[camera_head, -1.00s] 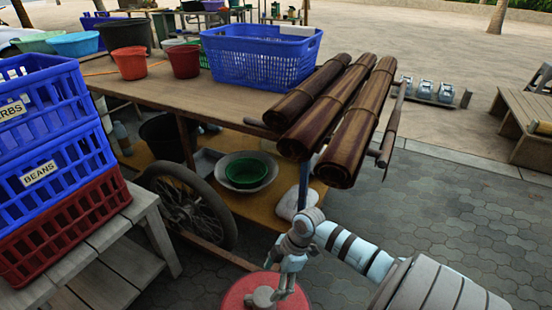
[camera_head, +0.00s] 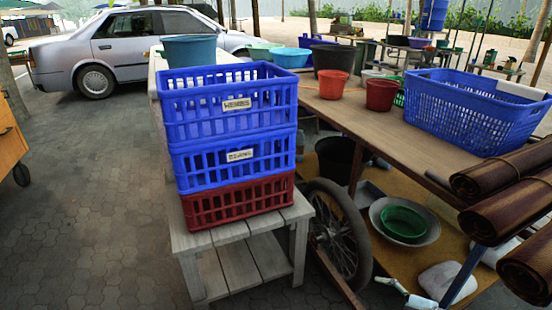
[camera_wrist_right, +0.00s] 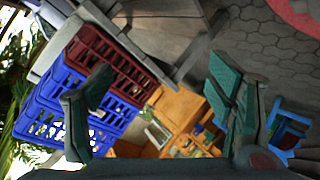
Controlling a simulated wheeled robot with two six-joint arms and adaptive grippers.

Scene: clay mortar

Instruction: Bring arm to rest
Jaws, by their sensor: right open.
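My right gripper (camera_wrist_right: 158,85) shows in the right wrist view with its two green-padded fingers spread wide apart and nothing between them. Beyond the fingers, that view shows the stacked crates and an orange cart, at a tilt. In the head view only a small pale piece of my arm (camera_head: 408,294) shows at the bottom edge, right of the cart wheel. No gripper fingers show in the head view. My left gripper is in neither current view.
Two blue crates (camera_head: 228,110) sit on a red crate (camera_head: 240,203) on a grey wooden table (camera_head: 240,265). A wooden cart (camera_head: 340,112) to the right carries a blue basket (camera_head: 475,108), red pots and dark rolls (camera_head: 512,205). Paved ground (camera_head: 80,210) at left is clear.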

